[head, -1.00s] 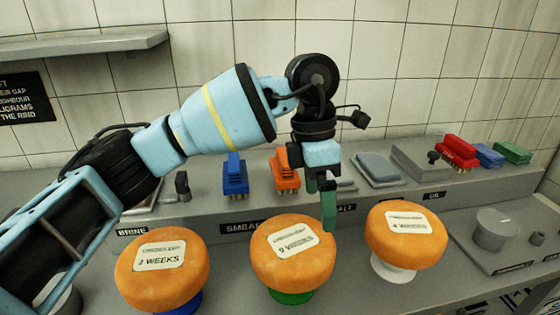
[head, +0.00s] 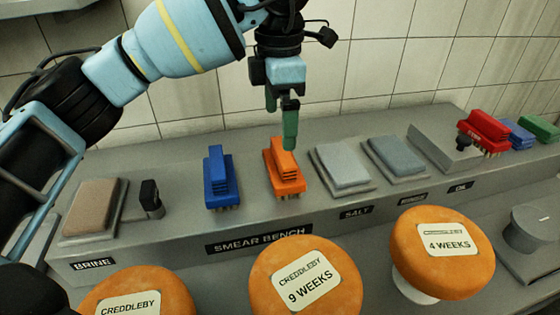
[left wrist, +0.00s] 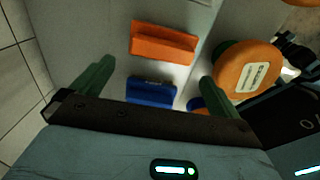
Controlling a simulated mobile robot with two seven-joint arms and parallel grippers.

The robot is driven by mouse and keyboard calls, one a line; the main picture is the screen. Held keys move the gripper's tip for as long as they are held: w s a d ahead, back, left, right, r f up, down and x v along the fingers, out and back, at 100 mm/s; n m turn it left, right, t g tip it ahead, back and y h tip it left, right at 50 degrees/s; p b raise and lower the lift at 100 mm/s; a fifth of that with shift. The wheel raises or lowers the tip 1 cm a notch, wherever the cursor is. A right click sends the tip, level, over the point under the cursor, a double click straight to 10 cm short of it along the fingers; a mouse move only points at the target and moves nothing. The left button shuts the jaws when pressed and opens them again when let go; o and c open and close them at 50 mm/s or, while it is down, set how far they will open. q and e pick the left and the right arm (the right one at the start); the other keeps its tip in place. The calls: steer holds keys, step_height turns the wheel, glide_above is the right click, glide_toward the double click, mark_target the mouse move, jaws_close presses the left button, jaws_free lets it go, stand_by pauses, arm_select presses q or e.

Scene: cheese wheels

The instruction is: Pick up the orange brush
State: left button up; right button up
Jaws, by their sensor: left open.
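The orange brush (head: 284,172) stands bristles down on the smear bench, right of the blue brush (head: 220,177). My left gripper (head: 282,122) is open and empty, fingers pointing down, just above and behind the orange brush in the head view. In the left wrist view the orange brush (left wrist: 163,43) lies beyond the fingertips, roughly centred between the left gripper's spread green fingers (left wrist: 153,82). The blue brush (left wrist: 152,92) shows nearer, between the fingers. I see no contact with the orange brush. My right gripper is not in view.
Orange cheese wheels, including the 9 WEEKS wheel (head: 305,278) and 4 WEEKS wheel (head: 441,250), stand in front of the bench. Grey pads (head: 343,165) lie to the right, with a red brush (head: 484,130) farther right. A tiled wall rises behind.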

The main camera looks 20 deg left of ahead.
arm_select(q)
steer(key=shift+s+d+f, duration=0.1)
steer(key=shift+s+f, duration=0.05)
steer(key=shift+f, duration=1.15)
steer(key=shift+d+f, duration=0.15)
steer(key=shift+f, duration=1.15)
steer(key=shift+d+f, duration=0.1)
steer(key=shift+f, duration=1.15)
steer(key=c, duration=0.8)
steer(key=shift+r, duration=0.45)
step_height(320, 180, up, 3)
steer(key=shift+f, duration=0.1)
steer(key=s+d, duration=0.2)
steer(key=s, duration=0.3)
steer(key=s+d+r, duration=0.1)
steer(key=s+d, duration=0.1)
steer(key=s, duration=0.2)
steer(key=s+d, duration=0.2)
steer(key=s, duration=0.3)
steer(key=shift+s+r+b, duration=0.15)
steer(key=shift+s+b, duration=0.2)
steer(key=shift+b, duration=0.05)
